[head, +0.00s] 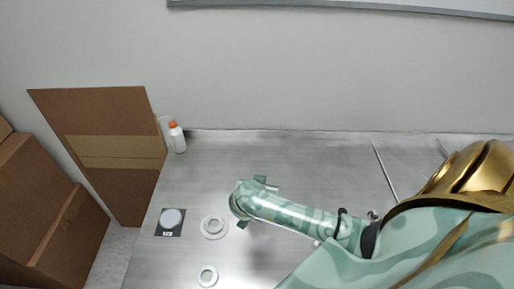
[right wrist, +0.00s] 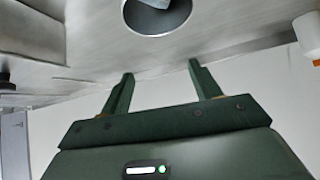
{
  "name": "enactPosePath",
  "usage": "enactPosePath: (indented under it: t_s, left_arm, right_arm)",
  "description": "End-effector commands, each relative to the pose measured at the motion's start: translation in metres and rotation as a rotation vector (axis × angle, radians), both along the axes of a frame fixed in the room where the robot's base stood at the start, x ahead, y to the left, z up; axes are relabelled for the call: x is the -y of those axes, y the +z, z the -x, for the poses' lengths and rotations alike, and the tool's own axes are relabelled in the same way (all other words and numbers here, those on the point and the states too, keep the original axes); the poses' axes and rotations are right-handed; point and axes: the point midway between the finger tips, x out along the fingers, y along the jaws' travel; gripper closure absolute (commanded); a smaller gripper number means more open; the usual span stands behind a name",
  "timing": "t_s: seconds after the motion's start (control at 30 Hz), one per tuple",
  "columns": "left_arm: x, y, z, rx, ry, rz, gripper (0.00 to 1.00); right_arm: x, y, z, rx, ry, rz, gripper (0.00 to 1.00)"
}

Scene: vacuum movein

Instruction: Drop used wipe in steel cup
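My right gripper (right wrist: 160,72) is open in the right wrist view, its two dark green fingers spread with nothing between them. A steel cup (right wrist: 139,24) shows at the top of that view, beyond the fingertips and apart from them. A small white patch (right wrist: 156,3) shows inside the cup and may be the wipe; it is cut off by the frame edge. In the head view my right gripper (head: 243,198) is over the metal table, seen from above. My left gripper is not in view.
The metal table (head: 310,165) is largely clear behind my arm. Left of my gripper are a white ring (head: 214,227), a smaller ring (head: 207,276) and a dark square with a pale disc (head: 170,220). A white bottle (head: 178,138) stands at the back, beside cardboard (head: 115,185).

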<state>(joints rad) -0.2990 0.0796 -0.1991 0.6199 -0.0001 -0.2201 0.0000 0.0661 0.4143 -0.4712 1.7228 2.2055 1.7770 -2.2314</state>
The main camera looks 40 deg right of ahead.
Motion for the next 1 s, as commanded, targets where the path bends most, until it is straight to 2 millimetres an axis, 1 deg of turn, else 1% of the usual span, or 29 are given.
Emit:
enactPosePath:
  t_s: [0.23,0.37,0.47,0.7,0.8,0.9,1.0]
  left_arm:
    - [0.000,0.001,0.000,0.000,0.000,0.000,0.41]
    - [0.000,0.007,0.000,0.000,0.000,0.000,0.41]
    - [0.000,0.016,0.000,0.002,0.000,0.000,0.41]
    - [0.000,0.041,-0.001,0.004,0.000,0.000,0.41]
    - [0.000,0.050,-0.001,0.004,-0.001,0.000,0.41]
    - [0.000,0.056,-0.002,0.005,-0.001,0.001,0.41]
    - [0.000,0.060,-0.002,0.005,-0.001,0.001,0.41]
  right_arm:
    - [-0.001,0.001,0.001,0.000,0.000,0.000,0.37]
    - [-0.009,0.012,0.006,0.000,0.002,-0.001,0.37]
    - [-0.021,0.028,0.015,0.001,0.002,-0.002,0.37]
    - [-0.059,0.077,0.043,0.002,0.001,-0.005,0.37]
    - [-0.072,0.093,0.053,0.000,0.001,-0.004,0.37]
    - [-0.083,0.105,0.061,0.000,0.000,-0.004,0.37]
    - [-0.089,0.112,0.066,-0.001,0.000,-0.003,0.37]
